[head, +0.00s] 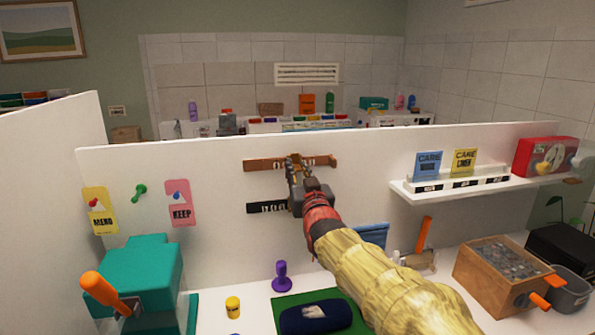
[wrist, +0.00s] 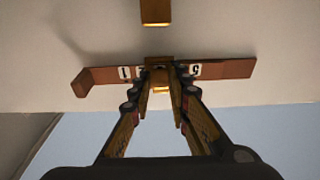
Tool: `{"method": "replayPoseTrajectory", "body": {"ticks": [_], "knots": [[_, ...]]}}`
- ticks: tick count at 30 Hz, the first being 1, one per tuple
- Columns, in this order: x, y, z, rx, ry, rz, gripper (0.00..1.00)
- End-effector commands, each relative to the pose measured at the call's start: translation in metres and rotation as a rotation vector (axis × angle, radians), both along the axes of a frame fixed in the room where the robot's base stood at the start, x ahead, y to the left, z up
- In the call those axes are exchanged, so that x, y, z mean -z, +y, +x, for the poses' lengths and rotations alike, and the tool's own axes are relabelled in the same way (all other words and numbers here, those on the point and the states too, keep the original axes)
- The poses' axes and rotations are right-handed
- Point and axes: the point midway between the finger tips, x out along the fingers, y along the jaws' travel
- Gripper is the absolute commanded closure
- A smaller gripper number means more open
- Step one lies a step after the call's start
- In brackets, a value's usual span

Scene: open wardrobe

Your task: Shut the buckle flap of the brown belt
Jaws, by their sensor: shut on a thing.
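The brown belt (head: 262,164) is a flat bar across the upper part of the white panel. In the wrist view the belt (wrist: 228,69) runs sideways, with pale marks on it and a raised block at its left end. My gripper (head: 293,160) is at the middle of the belt. In the wrist view my gripper (wrist: 160,82) has its two fingers on either side of the small brown buckle flap (wrist: 159,64) and is shut on it. The fingers partly hide the flap, and its exact angle is unclear.
A black strip (head: 262,208) is on the panel just below the belt. A brown block (wrist: 155,12) stands apart from the belt in the wrist view. A shelf (head: 480,186) with cards is at right. A teal box (head: 150,275) and a wooden bin (head: 497,283) stand below.

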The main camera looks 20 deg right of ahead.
Motion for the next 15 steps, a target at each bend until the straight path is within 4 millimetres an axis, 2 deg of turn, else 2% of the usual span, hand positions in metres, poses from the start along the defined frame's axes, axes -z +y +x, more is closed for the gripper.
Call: {"method": "replayPoseTrajectory", "body": {"ticks": [11,12,15], "knots": [[-0.0009,0.0,-0.0001,0.0,-0.005,-0.001,1.0],[-0.0009,0.0,-0.0001,0.0,-0.005,-0.001,0.82],[-0.0006,0.0001,-0.0001,0.0,-0.004,-0.001,0.76]]}}
